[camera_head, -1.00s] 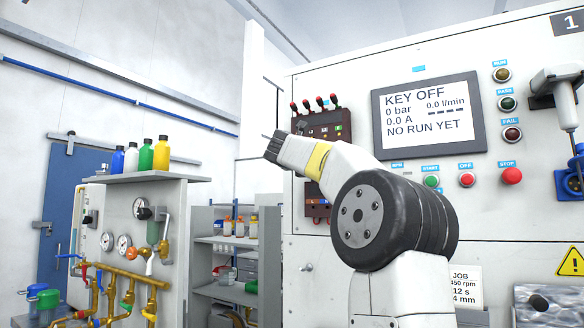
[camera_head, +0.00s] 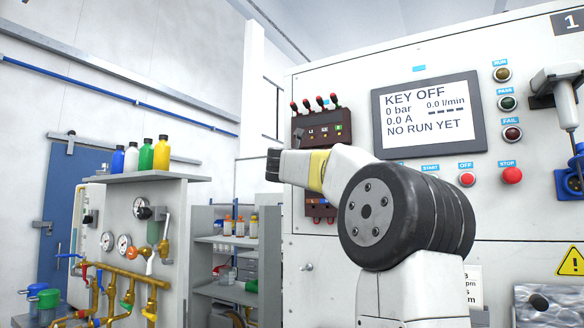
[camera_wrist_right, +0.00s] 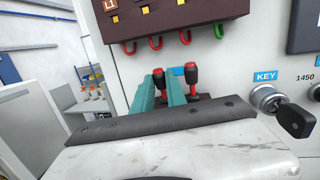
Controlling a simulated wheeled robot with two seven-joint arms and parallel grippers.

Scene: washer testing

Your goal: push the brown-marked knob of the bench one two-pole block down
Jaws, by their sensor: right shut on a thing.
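My right gripper (camera_head: 274,164) is raised in front of the test panel in the head view; its fingers are hard to make out there. In the right wrist view its teal fingers (camera_wrist_right: 162,93) are shut around the left red-and-black knob (camera_wrist_right: 158,75). A second red-and-black knob (camera_wrist_right: 191,74) stands just right of the fingers. The lower brown block (camera_head: 320,208) is mostly behind my arm in the head view, and the gripper hides the base of the knobs. I cannot make out a brown mark on either knob. My left gripper is not in view.
An upper brown block (camera_head: 322,128) has several red-tipped levers on top; it hangs with coloured loops above my fingers in the wrist view (camera_wrist_right: 165,15). A key switch (camera_wrist_right: 267,99) with a black key is at right. The screen (camera_head: 427,115) reads KEY OFF.

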